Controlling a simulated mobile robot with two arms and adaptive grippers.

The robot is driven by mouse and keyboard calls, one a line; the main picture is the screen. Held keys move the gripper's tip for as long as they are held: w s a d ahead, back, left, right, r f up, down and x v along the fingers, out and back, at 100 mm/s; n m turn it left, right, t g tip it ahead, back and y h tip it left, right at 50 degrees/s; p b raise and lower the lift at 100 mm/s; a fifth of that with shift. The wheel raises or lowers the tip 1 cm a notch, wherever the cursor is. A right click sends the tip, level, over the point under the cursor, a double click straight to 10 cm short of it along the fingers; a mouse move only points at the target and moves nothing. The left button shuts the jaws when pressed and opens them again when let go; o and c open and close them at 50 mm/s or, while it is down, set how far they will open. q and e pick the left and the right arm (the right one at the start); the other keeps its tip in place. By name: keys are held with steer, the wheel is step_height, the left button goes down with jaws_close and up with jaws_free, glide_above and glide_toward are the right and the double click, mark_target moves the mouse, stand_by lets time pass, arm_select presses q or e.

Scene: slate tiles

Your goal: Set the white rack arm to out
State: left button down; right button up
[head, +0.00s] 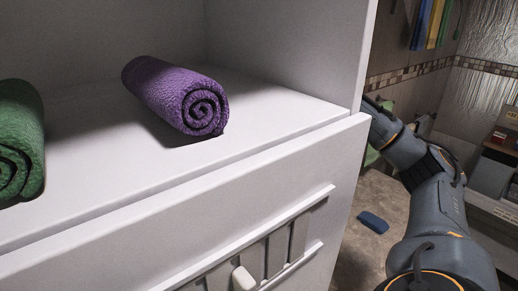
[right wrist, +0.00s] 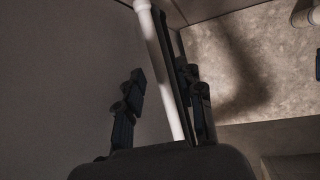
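A white rod (right wrist: 166,75), which looks like the rack arm, runs from the top of the right wrist view down between the fingers of my right gripper (right wrist: 162,88). The fingers stand apart, and the rod is nearer the right finger. I cannot tell whether it touches that finger. In the head view my right arm reaches in from the lower right, and its gripper end is hidden behind the side edge of the white cabinet (head: 250,165). The rack arm cannot be made out in the head view. My left gripper is in neither view.
A purple rolled towel (head: 180,95) and a green rolled towel (head: 18,140) lie on the cabinet shelf. A white slatted rail (head: 318,198) is on the cabinet front. A blue object (head: 373,222) lies on the floor. Blue and yellow cloths (head: 436,24) hang at the back.

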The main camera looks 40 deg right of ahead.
steer(key=shift+w+f, duration=0.15)
steer(key=shift+f, duration=0.2)
jaws_close()
